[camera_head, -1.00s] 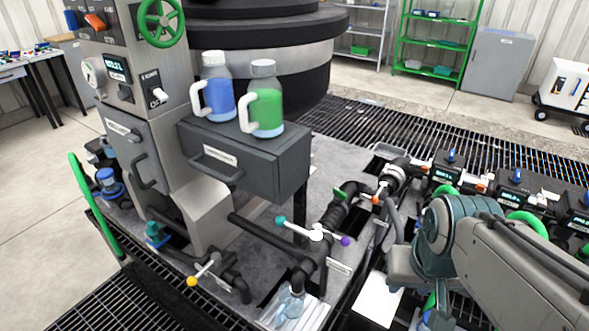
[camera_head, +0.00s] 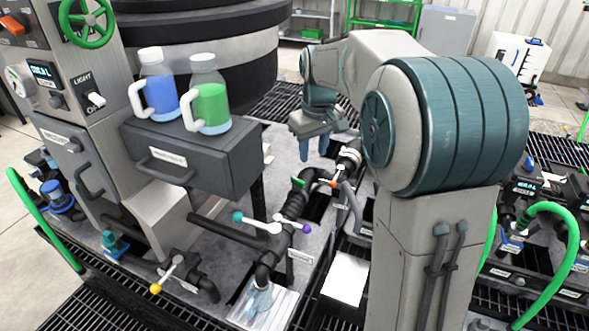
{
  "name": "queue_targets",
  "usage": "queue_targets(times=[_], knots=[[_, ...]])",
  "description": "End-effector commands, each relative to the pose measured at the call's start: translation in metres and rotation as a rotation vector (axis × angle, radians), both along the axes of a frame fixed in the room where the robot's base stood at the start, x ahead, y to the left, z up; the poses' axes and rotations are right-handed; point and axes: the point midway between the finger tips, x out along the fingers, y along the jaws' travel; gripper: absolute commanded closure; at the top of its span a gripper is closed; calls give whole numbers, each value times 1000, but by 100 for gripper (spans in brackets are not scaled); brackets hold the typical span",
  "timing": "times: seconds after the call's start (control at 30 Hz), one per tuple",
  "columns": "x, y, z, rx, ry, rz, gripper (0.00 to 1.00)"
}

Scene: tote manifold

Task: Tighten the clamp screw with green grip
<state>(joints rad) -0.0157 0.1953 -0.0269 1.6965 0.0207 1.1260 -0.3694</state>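A small green grip (camera_head: 298,182) sits on the black pipe fitting in the middle of the head view, beside the pipe's coupling. I take it as the clamp screw's grip; its screw shaft is too small to make out. My gripper (camera_head: 313,150) hangs above and slightly right of it, blue fingers pointing down and apart, with nothing visible between them. A clear gap shows in the picture between the fingertips and the green grip; the true depth is hard to judge.
An orange-tipped lever (camera_head: 333,183) and a silver clamp ring (camera_head: 349,158) are close by on the right. A white lever with teal and purple ends (camera_head: 273,228) stands in front. A grey drawer box (camera_head: 190,160) with two jugs is at left. My arm hides much of the right.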

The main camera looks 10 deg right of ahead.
Motion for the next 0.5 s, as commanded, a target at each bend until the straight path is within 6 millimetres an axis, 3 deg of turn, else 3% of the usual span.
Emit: queue_targets(times=[0.03,0.2,0.5], knots=[[20,0,-5,-4,13,25,65],[77,-2,-24,-15,44,119,65],[155,-2,-76,-30,95,280,65]])
